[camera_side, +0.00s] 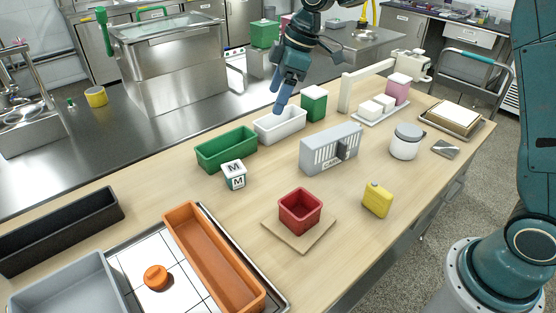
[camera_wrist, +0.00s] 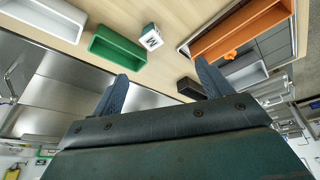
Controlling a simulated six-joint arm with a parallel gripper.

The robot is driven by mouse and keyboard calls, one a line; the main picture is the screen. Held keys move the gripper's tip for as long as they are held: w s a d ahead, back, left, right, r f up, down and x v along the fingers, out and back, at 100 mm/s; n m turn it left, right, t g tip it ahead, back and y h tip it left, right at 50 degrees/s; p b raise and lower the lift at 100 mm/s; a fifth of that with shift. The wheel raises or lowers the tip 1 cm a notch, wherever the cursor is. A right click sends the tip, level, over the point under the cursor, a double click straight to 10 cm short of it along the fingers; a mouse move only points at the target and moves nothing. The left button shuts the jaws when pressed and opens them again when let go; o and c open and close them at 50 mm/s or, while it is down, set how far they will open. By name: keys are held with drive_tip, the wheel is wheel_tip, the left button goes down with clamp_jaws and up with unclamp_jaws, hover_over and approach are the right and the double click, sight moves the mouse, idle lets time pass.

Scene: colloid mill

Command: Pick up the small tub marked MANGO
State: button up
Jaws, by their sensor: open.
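A small white tub with dark lids of lettering (camera_side: 234,175) stands on the wooden bench in front of the green bin; a large M shows on its top and on one side, and I cannot read a full word. It also shows in the wrist view (camera_wrist: 151,37), above the gap between my fingers. My gripper (camera_side: 281,98) is in the air above and behind the white bin, well apart from the tub. In the wrist view its two fingers (camera_wrist: 161,75) are spread, with nothing between them.
The green bin (camera_side: 226,150) and white bin (camera_side: 280,125) stand behind the tub. A grey slotted block (camera_side: 331,148), a red box (camera_side: 300,210) on a board and an orange tray (camera_side: 212,258) are nearby. Bare bench lies left of the tub.

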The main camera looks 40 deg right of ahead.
sight(235, 167)
drive_tip(key=w+a+f+n, duration=0.1)
drive_tip(key=w+f+n, duration=0.1)
drive_tip(key=w+f, duration=0.2)
drive_tip(key=w+a+f+n+g+y, duration=0.1)
drive_tip(key=w+f, duration=0.4)
drive_tip(key=f, duration=0.5)
drive_tip(key=shift+a+f+n+g, duration=0.2)
drive_tip(key=shift+a+n+g, duration=0.1)
drive_tip(key=shift+a+n, duration=0.45)
drive_tip(key=shift+w+d+f, duration=0.1)
drive_tip(key=shift+x, duration=4.15)
drive_tip(key=shift+x, duration=2.65)
